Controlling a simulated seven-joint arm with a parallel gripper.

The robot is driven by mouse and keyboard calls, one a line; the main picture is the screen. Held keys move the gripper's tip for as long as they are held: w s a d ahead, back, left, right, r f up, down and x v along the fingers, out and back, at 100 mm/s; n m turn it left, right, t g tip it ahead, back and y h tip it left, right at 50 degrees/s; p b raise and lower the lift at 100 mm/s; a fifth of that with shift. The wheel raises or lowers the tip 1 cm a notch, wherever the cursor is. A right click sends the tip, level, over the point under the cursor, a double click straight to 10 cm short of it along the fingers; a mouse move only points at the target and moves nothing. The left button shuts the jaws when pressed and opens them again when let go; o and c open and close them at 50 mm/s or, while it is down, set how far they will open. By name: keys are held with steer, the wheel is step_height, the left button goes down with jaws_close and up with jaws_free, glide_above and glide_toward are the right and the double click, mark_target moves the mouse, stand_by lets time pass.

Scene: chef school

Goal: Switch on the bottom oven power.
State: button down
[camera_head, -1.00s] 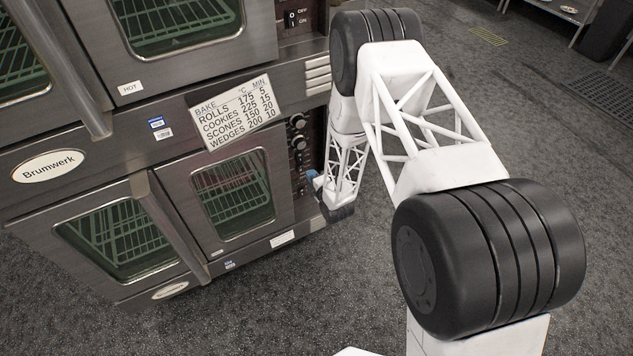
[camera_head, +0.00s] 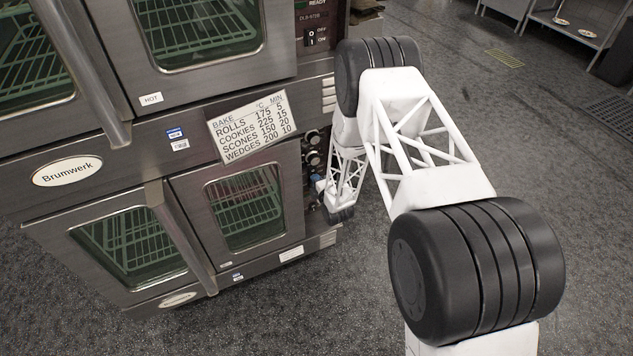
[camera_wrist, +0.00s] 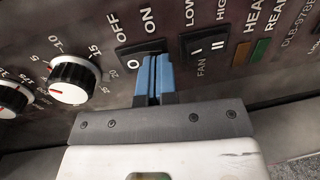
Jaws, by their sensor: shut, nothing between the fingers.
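The bottom oven (camera_head: 190,225) stands at the left in the head view, with its control panel at its right side, partly hidden by my arm. In the wrist view the black power switch (camera_wrist: 127,57), marked OFF and ON, is close up. Its "O" half shows; its ON half is mostly hidden behind my fingers. My gripper (camera_wrist: 154,62) is shut and empty, its blue fingertips together at the ON side of the switch. I cannot tell whether they press it. In the head view my gripper (camera_head: 317,181) is small, at the panel below the knobs.
The fan switch (camera_wrist: 206,43) sits just right of the fingers. Knobs (camera_wrist: 73,80) are to the left, and indicator lights (camera_wrist: 243,53) to the right. The upper oven has its own switch (camera_head: 310,38). The floor (camera_head: 560,150) to the right is open.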

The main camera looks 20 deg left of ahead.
steer(key=shift+w+a, duration=0.15)
stand_by(0.5)
steer(key=f+v, duration=0.3)
steer(key=v, duration=1)
steer(key=shift+s+d, duration=0.4)
steer(key=shift+f, duration=0.15)
